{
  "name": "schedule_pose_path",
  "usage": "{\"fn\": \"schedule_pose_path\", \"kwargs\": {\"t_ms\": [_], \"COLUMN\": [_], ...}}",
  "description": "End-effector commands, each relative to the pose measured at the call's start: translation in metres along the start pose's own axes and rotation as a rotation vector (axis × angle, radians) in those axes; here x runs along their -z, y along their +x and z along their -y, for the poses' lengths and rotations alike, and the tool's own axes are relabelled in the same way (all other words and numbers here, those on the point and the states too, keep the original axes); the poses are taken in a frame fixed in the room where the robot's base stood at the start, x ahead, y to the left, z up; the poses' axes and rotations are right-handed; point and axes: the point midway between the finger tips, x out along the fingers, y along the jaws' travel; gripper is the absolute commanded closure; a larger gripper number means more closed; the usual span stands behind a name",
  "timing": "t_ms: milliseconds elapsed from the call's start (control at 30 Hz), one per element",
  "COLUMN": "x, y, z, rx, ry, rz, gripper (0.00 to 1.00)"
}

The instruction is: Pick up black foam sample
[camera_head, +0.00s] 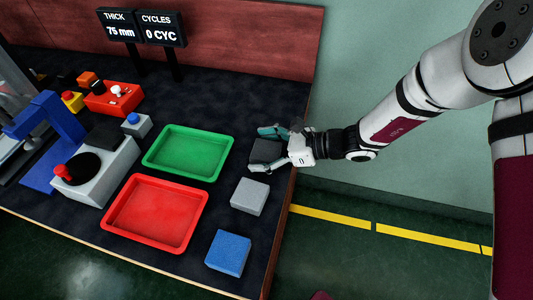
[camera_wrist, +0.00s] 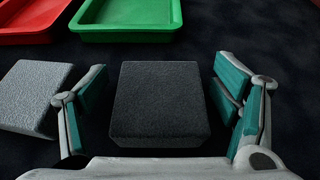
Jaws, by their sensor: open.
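The black foam sample (camera_head: 264,151) is a dark block on the dark table top, near the table's right edge and right of the green tray. In the wrist view the black foam sample (camera_wrist: 159,103) sits centred between my fingers. My gripper (camera_head: 263,150) reaches in from the right, with one finger on the far side of the block and one on the near side. In the wrist view my gripper (camera_wrist: 160,105) is open, with a gap between each teal finger pad and the block. The block's underside is hidden.
A grey foam block (camera_head: 250,196) lies close to the black one, and a blue block (camera_head: 228,252) lies nearer the front. A green tray (camera_head: 225,152) and a red tray (camera_head: 113,232) are to the left. A display (camera_head: 161,29) stands at the back.

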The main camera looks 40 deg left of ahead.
Motion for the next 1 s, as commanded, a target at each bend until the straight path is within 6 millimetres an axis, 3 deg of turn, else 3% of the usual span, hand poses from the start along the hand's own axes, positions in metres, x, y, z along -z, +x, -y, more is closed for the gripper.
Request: {"fn": "schedule_pose_path", "kwargs": {"t_ms": [233, 400, 433, 800, 1000], "x": [0.0, 0.0, 0.0, -0.001, -0.011], "y": [0.002, 0.002, 0.002, 0.002, -0.003], "z": [0.0, 0.0, 0.0, 0.0, 0.001], "rx": [0.0, 0.0, 0.0, 0.0, 0.001], "ry": [0.0, -0.001, -0.001, -0.001, -0.002], "rz": [0.0, 0.0, 0.0, 0.0, 0.0], "gripper": [0.18, 0.5, 0.53, 0.53, 0.53]}}
